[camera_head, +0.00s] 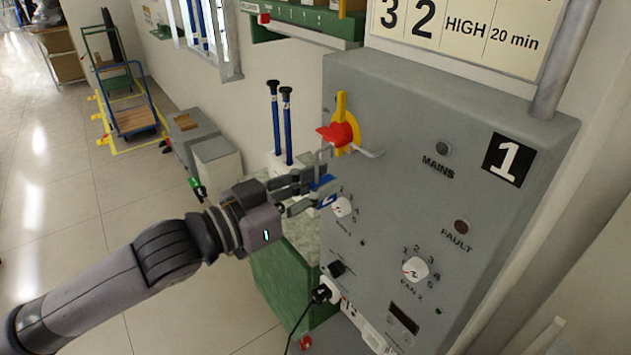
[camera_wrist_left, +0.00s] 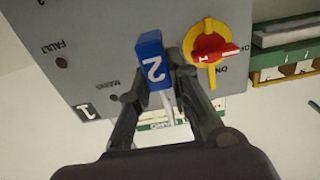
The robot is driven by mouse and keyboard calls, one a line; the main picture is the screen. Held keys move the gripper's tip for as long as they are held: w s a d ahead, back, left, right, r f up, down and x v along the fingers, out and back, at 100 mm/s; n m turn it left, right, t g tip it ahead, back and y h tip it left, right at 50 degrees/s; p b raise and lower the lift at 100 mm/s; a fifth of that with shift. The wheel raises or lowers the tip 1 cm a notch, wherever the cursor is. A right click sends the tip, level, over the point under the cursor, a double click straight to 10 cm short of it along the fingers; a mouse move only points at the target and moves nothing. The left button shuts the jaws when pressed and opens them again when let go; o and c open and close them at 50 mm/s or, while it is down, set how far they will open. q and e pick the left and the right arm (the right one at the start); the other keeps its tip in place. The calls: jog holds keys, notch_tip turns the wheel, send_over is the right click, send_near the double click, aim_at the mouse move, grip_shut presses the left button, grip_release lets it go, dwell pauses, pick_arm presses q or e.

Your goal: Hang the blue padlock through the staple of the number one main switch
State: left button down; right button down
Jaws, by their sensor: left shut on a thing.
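My left gripper (camera_head: 311,194) is shut on the blue padlock (camera_head: 326,188), in front of the grey panel marked 1. The padlock also shows in the left wrist view (camera_wrist_left: 151,62), between the fingers, with a white 2 on its body. Its grey shackle (camera_head: 321,160) points up in the head view. The main switch (camera_head: 341,132) has a red handle on a yellow plate, just above the padlock; it also shows in the left wrist view (camera_wrist_left: 210,50). A bent grey bar (camera_head: 369,153), perhaps the staple, sticks out below the switch. I cannot tell whether the shackle touches it. My right gripper is out of view.
The grey panel (camera_head: 470,130) carries white knobs (camera_head: 415,268), lamps and a plugged-in black lead (camera_head: 321,293) below. Two blue rods with black tops (camera_head: 287,125) stand left of the panel. A green-sided bench (camera_head: 280,285) is under the gripper. The floor at left is open.

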pick_arm(q)
jog(key=shift+w+d+r, duration=0.1)
jog(key=shift+w+d, duration=0.3)
jog(key=shift+d, duration=0.2)
jog(key=shift+w+d, duration=0.45)
jog(key=shift+d, duration=0.1)
jog(key=shift+x, duration=2.35)
jog(key=shift+f+b, duration=0.45)
jog(key=shift+f, duration=0.65)
jog(key=shift+d, duration=0.1)
jog(key=c, duration=1.4)
grip_release()
